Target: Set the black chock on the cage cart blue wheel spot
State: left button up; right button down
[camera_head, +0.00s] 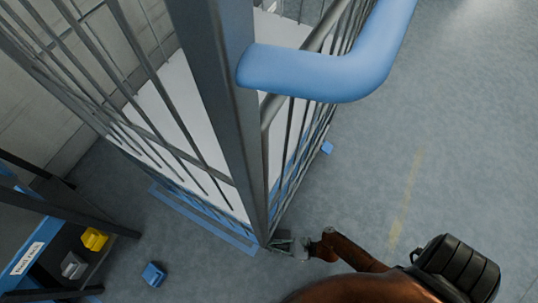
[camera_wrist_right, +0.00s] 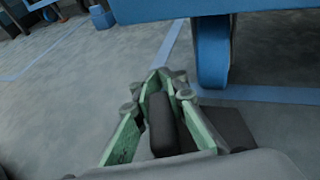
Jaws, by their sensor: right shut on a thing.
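The cage cart (camera_head: 218,110) stands in the middle of the head view, with a grey frame and a blue push handle. The blue wheel (camera_wrist_right: 211,55) shows in the wrist view under the cart's blue base edge, resting near blue floor tape. My right gripper (camera_wrist_right: 160,105), with green finger pads, is shut on the black chock (camera_wrist_right: 162,125) low in front of the wheel, apart from it. In the head view my right gripper (camera_head: 287,244) is at the cart's near bottom corner, and the chock cannot be made out there. My left gripper is out of view.
A blue chock-like block (camera_head: 153,274) lies on the floor left of the cart. A rack (camera_head: 30,250) at the far left holds a yellow block (camera_head: 94,239) and a grey block (camera_head: 73,265). Blue tape (camera_head: 205,222) runs along the cart. Floor to the right is open.

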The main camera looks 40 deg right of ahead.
jog(key=c, duration=2.5)
grip_release()
jog(key=shift+f, duration=0.1)
jog(key=o, duration=0.6)
jog(key=shift+c, duration=0.2)
